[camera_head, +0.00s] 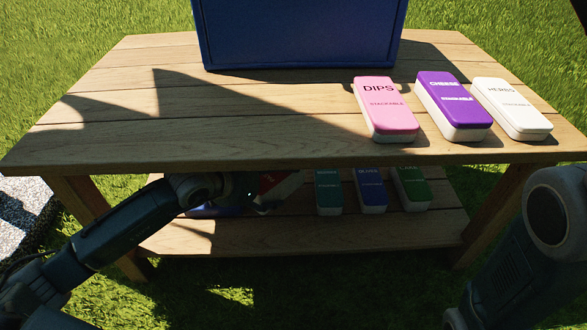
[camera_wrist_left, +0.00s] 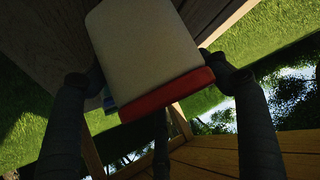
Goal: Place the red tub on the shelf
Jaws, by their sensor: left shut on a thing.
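The red tub (camera_head: 283,181) shows only in part under the tabletop in the head view. In the left wrist view the tub (camera_wrist_left: 150,45) has a pale body and a red rim, and it is tilted. My left gripper (camera_wrist_left: 155,78) is shut on it, with a finger on each side. In the head view my left gripper (camera_head: 262,196) reaches in between the tabletop and the lower shelf (camera_head: 330,238). I cannot tell whether the tub touches the shelf. My right gripper is outside the frames.
Teal (camera_head: 328,192), blue (camera_head: 370,190) and green (camera_head: 411,187) tubs stand on the shelf right of the red one. Pink (camera_head: 387,108), purple (camera_head: 452,105) and white (camera_head: 511,107) tubs lie on the tabletop (camera_head: 230,150). A blue crate (camera_head: 300,35) stands behind. The shelf's front strip is clear.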

